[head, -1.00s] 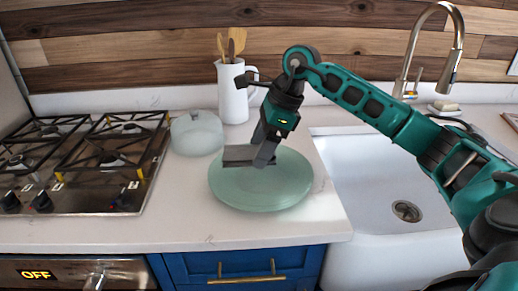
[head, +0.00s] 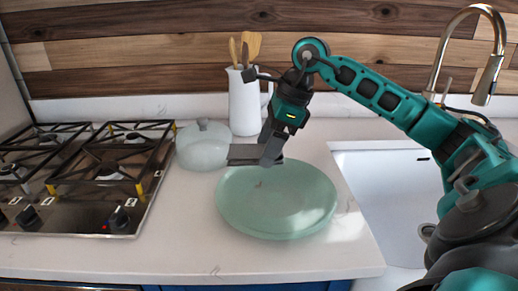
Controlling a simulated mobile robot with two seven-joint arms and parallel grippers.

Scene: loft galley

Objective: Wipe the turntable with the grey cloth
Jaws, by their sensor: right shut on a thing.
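The turntable (head: 285,205) is a round pale green glass disc on the white counter, left of the sink. The grey cloth (head: 243,153) is a small flat dark grey piece at the turntable's back left edge. My right gripper (head: 268,160) is shut on the cloth, above the back left part of the turntable. I cannot tell whether the cloth touches the glass. My left gripper is not in view.
A pale glass lidded dish (head: 202,148) stands close to the left of the turntable. A white jug (head: 245,102) with wooden utensils stands behind. The gas hob (head: 85,175) is at left; the white sink (head: 385,190) and tap (head: 487,80) are at right. The front counter (head: 190,245) is clear.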

